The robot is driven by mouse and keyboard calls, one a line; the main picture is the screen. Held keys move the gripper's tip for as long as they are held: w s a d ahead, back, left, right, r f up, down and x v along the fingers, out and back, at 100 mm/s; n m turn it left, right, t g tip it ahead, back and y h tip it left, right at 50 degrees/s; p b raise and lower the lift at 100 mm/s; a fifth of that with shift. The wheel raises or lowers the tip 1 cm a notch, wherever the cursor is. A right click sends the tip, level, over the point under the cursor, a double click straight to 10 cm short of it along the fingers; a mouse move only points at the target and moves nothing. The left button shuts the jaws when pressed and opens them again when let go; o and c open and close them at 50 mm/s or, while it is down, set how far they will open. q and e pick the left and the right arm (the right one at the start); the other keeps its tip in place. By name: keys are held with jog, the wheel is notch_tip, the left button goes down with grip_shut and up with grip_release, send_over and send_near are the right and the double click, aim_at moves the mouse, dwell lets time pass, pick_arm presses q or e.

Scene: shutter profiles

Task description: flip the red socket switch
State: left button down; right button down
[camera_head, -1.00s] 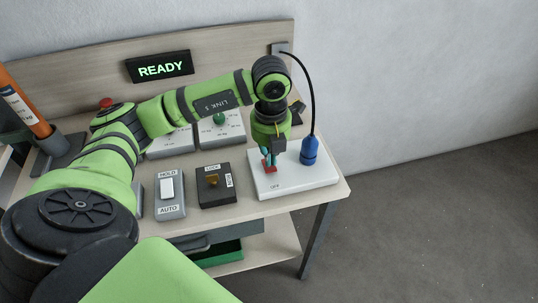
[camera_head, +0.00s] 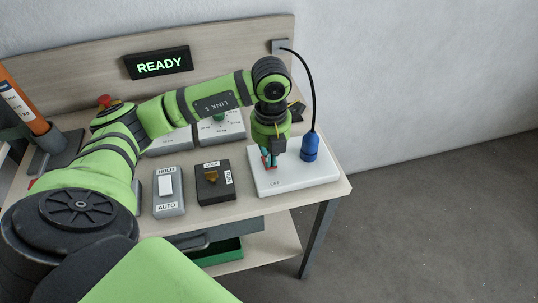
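The white socket strip (camera_head: 303,178) lies on the right end of the worktop, with a blue plug (camera_head: 310,147) and black cable on its right side. The red switch (camera_head: 265,161) sits on its left part and is partly covered by my gripper. My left gripper (camera_head: 270,161) points down at the red switch with its teal fingertips at or very near it. I cannot tell whether they touch it or how far they are apart. My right gripper is out of view.
A grey HOLD/AUTO switch box (camera_head: 169,208) and a black box with a brass knob (camera_head: 215,195) stand left of the strip. A panel reads READY (camera_head: 158,64). An orange cylinder (camera_head: 22,103) stands far left. Floor is clear at right.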

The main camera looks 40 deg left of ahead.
pick_arm(q)
jog(key=shift+f+b, duration=0.4)
jog(key=shift+f, duration=0.1)
jog(key=shift+s+r, duration=0.1)
jog(key=shift+r+p, duration=0.75)
jog(key=shift+r, duration=0.1)
jog(key=shift+r+p, duration=1.65)
jog(key=shift+r, duration=1)
jog(key=shift+f, duration=0.1)
